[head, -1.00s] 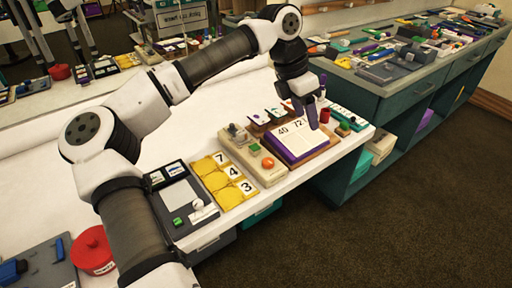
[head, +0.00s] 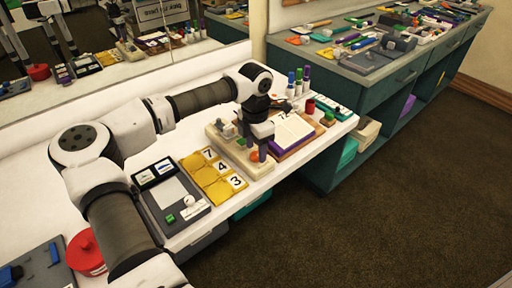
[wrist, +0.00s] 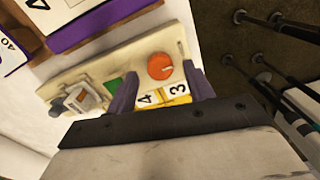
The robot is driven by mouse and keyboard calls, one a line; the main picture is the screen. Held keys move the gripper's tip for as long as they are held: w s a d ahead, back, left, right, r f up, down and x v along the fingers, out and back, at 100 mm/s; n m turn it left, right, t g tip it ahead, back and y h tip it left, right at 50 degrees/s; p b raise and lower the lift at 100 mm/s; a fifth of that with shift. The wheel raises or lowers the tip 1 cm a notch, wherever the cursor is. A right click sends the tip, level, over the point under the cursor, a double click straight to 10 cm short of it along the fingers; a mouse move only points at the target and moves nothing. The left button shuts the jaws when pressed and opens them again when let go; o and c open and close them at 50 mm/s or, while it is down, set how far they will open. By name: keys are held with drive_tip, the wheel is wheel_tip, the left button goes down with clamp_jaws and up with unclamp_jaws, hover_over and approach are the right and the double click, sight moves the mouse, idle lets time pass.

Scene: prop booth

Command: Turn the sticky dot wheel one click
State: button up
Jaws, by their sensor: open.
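The orange round dial (wrist: 160,67), which looks like the sticky dot wheel, sits on a beige board (wrist: 92,77) and bears a pale pointer mark. The dial also shows at the front end of the board in the head view (head: 256,157), partly covered by my gripper (head: 259,152). In the wrist view my gripper (wrist: 161,74) is open and empty, with its two purple-grey fingers either side of the dial's line. I cannot tell whether either finger touches it.
Yellow number cards (head: 213,176) lie left of the board, and a notebook (head: 290,133) on a purple base lies to its right. Markers (head: 298,82) and a red cup (head: 310,106) stand behind. The table's front edge is close to the dial.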

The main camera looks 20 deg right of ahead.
drive_tip(key=shift+f, duration=0.7)
drive_tip(key=c, duration=1)
drive_tip(key=shift+o, duration=0.2)
drive_tip(key=shift+f+n+b, duration=0.1)
drive_tip(key=shift+n+b, duration=0.2)
drive_tip(key=shift+b, duration=0.15)
drive_tip(key=n+b, duration=0.2)
drive_tip(key=n, duration=0.1)
drive_tip(key=shift+f+b, duration=0.1)
drive_tip(key=shift+b, duration=0.3)
drive_tip(key=n+b, duration=0.4)
drive_tip(key=n, duration=0.1)
drive_tip(key=n+b, duration=0.3)
drive_tip(key=n, duration=0.2)
drive_tip(key=n+b, duration=0.2)
drive_tip(key=n, duration=0.2)
drive_tip(key=shift+r, duration=0.2)
